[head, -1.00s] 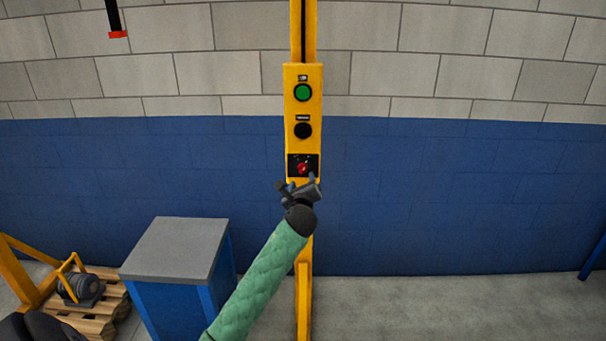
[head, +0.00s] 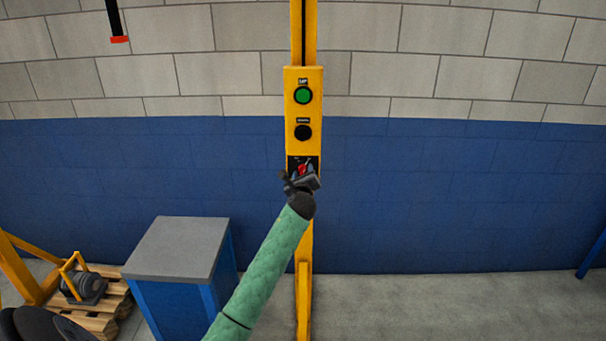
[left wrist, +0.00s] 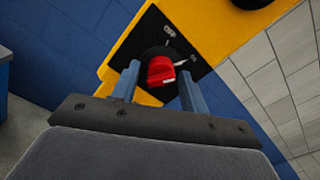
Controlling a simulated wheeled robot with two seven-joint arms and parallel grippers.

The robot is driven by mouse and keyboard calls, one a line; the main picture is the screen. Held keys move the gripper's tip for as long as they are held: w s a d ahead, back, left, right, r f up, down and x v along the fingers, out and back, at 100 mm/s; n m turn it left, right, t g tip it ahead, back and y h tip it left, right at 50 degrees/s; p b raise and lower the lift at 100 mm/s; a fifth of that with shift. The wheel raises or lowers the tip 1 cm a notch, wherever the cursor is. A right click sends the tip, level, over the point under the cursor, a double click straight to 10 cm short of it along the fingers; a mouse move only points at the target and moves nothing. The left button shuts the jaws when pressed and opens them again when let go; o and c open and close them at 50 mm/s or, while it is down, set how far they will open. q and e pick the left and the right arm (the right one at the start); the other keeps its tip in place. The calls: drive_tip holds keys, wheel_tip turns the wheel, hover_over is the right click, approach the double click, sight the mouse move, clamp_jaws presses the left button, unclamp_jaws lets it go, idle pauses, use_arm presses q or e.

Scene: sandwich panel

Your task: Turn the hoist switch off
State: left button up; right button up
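The hoist switch is a red rotary knob (head: 302,169) on a black plate, low on the yellow control box (head: 291,112). In the left wrist view the red knob (left wrist: 161,70) shows close up, with a pale mark on it and small marks on the black plate (left wrist: 147,28). My left gripper (head: 303,176) is at the lower edge of the plate. In the left wrist view its two fingers (left wrist: 157,84) are apart, one on each side of the knob, with gaps visible. Whether they touch it I cannot tell. My right gripper does not show clearly.
A green button (head: 303,95) and a black button (head: 303,132) sit above the knob. A grey-topped blue cabinet (head: 178,249) stands at the left. A pallet (head: 102,319) carries a motor-like part (head: 83,287). The wall right of the post is clear.

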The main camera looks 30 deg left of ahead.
use_arm(q)
drive_tip(key=c, duration=0.7)
